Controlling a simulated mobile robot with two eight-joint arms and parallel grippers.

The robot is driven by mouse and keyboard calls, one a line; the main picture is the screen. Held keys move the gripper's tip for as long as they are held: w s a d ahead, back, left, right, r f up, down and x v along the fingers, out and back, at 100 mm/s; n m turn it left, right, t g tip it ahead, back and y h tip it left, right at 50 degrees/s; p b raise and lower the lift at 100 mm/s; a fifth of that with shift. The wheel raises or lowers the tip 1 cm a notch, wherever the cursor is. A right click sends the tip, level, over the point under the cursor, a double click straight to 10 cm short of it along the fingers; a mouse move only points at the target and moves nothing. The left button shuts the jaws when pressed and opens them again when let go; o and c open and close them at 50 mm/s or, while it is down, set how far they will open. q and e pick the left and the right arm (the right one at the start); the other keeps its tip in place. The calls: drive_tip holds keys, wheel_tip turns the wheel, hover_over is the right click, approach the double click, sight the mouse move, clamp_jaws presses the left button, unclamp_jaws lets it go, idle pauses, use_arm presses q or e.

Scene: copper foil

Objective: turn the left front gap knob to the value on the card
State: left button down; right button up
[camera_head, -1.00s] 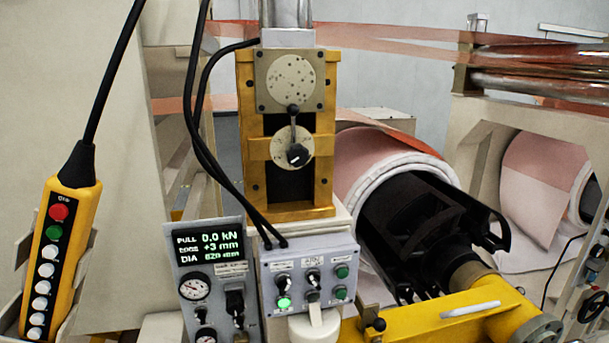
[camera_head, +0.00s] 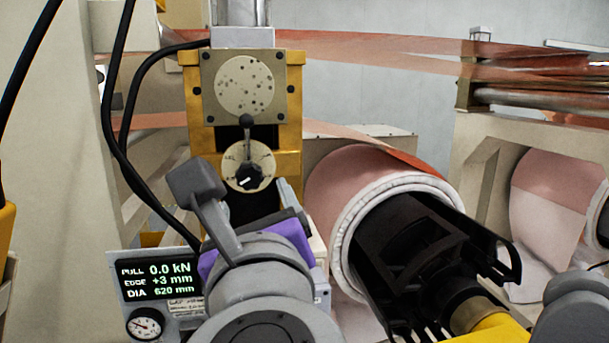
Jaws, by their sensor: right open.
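A black knob (camera_head: 248,178) with a white pointer mark sits on a round cream dial (camera_head: 232,157) on a yellow upright frame (camera_head: 290,95). A small black lever (camera_head: 246,128) stands just above it. The dial's lettering is too small to read. I cannot make out a card with a value. My right gripper (camera_head: 240,190), grey with a purple part, is open in front of and just below the knob. One finger is to the left of the knob and the other to its lower right, and it appears empty. My left gripper is out of view.
A display (camera_head: 160,279) reads PULL 0.0 kN, EDGE +3 mm, DIA 620 mm, with a gauge (camera_head: 146,324) below. Black cables (camera_head: 120,120) hang left of the frame. A copper foil roll (camera_head: 345,185) on a black core is close on the right.

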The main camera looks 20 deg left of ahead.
sight(249, 177)
drive_tip(key=p+x, duration=0.1)
drive_tip(key=x, duration=0.9)
drive_tip(key=shift+w+a, duration=0.15)
drive_tip(key=shift+a, duration=0.05)
clamp_jaws()
